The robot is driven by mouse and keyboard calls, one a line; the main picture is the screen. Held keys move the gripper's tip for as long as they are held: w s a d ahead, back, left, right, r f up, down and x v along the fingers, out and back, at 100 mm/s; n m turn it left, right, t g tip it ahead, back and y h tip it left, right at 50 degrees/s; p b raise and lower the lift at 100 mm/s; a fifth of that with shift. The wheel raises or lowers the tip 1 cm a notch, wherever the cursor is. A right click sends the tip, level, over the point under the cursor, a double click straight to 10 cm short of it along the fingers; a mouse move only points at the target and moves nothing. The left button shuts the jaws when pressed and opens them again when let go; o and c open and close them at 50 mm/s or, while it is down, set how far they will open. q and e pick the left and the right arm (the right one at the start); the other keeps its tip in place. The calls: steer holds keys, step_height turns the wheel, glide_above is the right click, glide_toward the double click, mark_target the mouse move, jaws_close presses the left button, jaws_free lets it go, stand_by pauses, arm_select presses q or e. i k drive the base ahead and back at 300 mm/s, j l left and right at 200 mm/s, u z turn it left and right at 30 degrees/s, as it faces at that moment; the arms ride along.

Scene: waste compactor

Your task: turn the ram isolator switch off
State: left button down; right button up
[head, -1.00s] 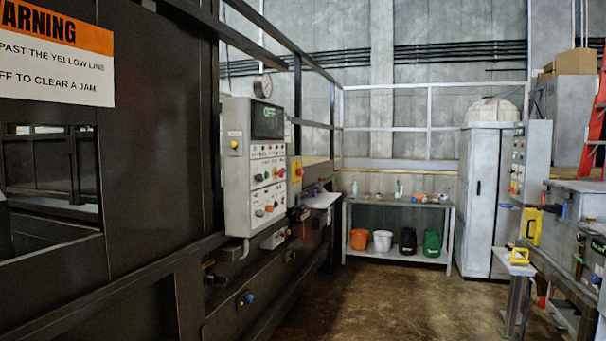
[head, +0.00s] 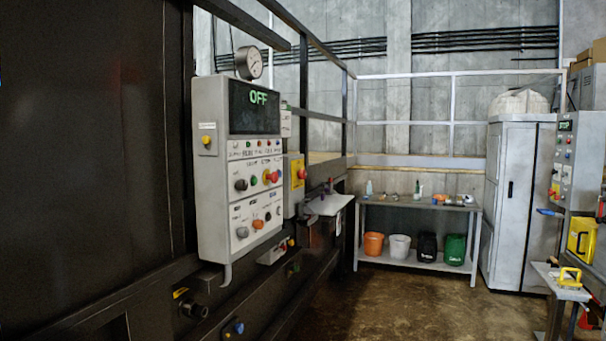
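A grey control panel (head: 215,180) is fixed to the dark machine on the left. Its dark display (head: 254,107) reads OFF in green. Below it are rows of small lamps, knobs and buttons, including a red and yellow one (head: 269,177) and an orange knob (head: 257,224). A yellow plate or box with a red knob (head: 302,174) is just right of the panel, partly hidden by it. The labels are too small to read, so I cannot tell for sure which control is the ram isolator switch. Neither of my grippers is in view.
A round gauge (head: 249,62) tops the panel. The concrete floor (head: 370,305) ahead is clear. A bench (head: 420,205) with several buckets below and a grey cabinet (head: 517,200) stand at the back. A small stand (head: 562,282) and another panel (head: 562,165) are at right.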

mark_target(302, 173)
steer(key=i+l, duration=0.15)
steer(key=i, duration=0.25)
steer(key=i+l+u, duration=0.1)
steer(key=i, duration=0.25)
steer(key=i+l, duration=0.3)
steer(key=i+u, duration=0.05)
steer(key=i, duration=0.05)
